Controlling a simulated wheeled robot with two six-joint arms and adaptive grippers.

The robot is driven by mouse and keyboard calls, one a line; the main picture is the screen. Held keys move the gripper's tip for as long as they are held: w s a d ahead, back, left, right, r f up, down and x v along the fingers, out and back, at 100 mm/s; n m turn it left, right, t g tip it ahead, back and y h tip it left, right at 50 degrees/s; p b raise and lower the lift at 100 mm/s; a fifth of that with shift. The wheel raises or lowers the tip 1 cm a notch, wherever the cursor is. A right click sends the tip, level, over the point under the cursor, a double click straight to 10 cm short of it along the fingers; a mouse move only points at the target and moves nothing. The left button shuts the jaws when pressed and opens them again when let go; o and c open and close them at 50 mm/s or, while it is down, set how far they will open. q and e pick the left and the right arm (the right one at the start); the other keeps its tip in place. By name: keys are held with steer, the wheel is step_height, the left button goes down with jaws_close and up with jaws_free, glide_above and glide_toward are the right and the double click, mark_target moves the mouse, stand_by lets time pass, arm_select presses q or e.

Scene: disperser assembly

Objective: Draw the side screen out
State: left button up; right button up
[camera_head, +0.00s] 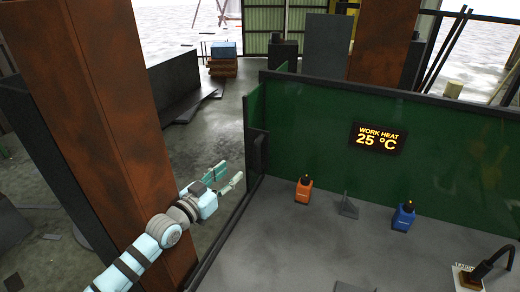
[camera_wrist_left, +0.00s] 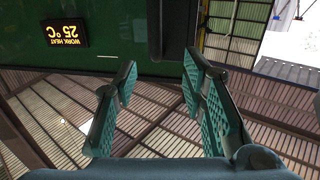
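The side screen (camera_head: 254,108) is a narrow green panel at the left end of the bench enclosure, seen nearly edge-on. A dark upright handle or frame piece (camera_head: 259,150) stands at its lower part. My left gripper (camera_head: 231,172) is open and empty, just left of and slightly below that dark piece, apart from it. In the left wrist view, my gripper's teal-padded fingers (camera_wrist_left: 160,65) are spread, and a dark bar (camera_wrist_left: 178,28) shows beyond the gap between them, close to the right finger. My right gripper is not in view.
A rusty column (camera_head: 110,120) stands close behind my left arm. A green back screen (camera_head: 320,125) bears a "WORK HEAT 25 °C" sign (camera_head: 377,138).

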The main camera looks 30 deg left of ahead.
arm_select(q)
steer(key=b, duration=0.5)
glide_toward(255, 155)
steer(key=w, duration=0.2)
steer(key=w+b, duration=0.1)
steer(key=w, duration=0.1)
steer(key=w+d+b, duration=0.1)
steer(key=w+b, duration=0.1)
steer(key=w, duration=0.1)
steer(key=w+b, duration=0.2)
steer(key=w, duration=0.1)
steer(key=shift+w+d+f, duration=0.1)
steer(key=shift+w+d, duration=0.1)
steer(key=shift+d, duration=0.05)
steer(key=shift+w, duration=0.2)
steer(key=shift+w+r, duration=0.1)
steer(key=shift+r, duration=0.3)
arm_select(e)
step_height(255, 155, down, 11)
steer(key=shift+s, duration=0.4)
arm_select(q)
jaws_close()
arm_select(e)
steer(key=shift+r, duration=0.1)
